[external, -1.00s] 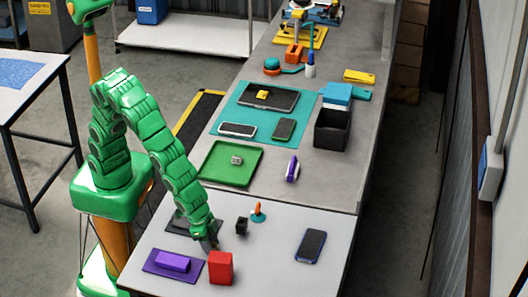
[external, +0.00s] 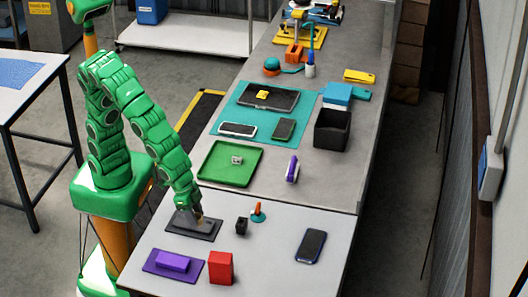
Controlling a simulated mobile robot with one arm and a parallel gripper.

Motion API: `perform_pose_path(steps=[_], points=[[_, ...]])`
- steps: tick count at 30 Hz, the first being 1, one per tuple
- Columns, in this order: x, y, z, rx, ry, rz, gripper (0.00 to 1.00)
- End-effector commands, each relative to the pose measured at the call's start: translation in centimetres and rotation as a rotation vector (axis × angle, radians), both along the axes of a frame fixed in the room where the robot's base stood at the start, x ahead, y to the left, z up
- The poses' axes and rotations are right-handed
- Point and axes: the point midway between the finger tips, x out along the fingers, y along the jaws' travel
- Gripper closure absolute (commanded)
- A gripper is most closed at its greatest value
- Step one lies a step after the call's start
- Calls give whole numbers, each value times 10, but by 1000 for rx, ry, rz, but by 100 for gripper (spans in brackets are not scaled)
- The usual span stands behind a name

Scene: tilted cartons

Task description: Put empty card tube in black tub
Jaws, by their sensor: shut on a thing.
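My gripper (external: 194,219) is low over the dark grey mat (external: 207,234) on the near light-topped table. It is shut on a small grey-brown thing (external: 200,223) at its fingertips, mostly hidden by the fingers. This looks like the card tube, but it is too small to be sure, and no other card tube shows. The black tub (external: 332,130), open at the top, stands upright on the farther grey bench, to the right of the teal mat (external: 228,106). My gripper is well apart from it, nearer the camera and to its left.
A red box (external: 221,267), a purple block (external: 174,262) on a purple mat, a small black holder (external: 241,226) and a dark phone (external: 311,246) stand or lie nearby. A green tray (external: 246,176) and a purple-white item (external: 292,169) lie towards the tub.

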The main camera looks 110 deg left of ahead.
Motion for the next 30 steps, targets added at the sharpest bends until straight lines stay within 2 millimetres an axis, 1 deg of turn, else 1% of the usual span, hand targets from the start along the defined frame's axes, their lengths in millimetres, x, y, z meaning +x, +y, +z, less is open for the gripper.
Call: perform_pose_path(steps=[3,9,15,21,30], points=[[-15,6,9,-2,-4,-1,88],[-38,18,19,-1,-3,1,88],[-56,26,28,-2,-2,0,88],[-67,31,34,-2,-2,0,88],[-71,33,35,-1,-1,1,88]])
